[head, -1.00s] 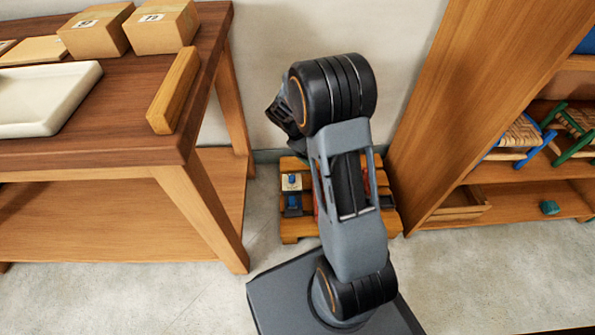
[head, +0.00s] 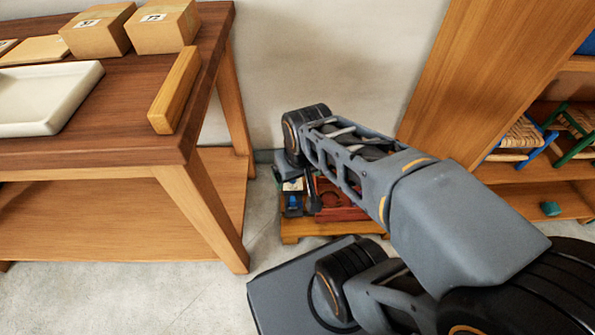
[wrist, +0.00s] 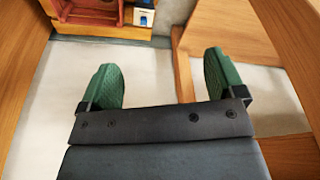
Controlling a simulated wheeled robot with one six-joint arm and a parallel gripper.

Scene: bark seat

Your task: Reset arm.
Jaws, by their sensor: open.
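My gripper (wrist: 164,82) shows in the wrist view with its two green fingers wide apart and nothing between them. Pale floor and a wooden strip show beyond the fingers. In the head view my arm reaches from the lower right to a point above the low wooden platform (head: 300,229), and my gripper is mostly hidden behind the arm there.
A red tray (head: 338,208) and a small blue item (head: 293,204) are on the platform. A workbench (head: 130,157) with boxes (head: 165,27) and a white tray (head: 45,98) stands left. A shelf (head: 530,205) with small stools stands right.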

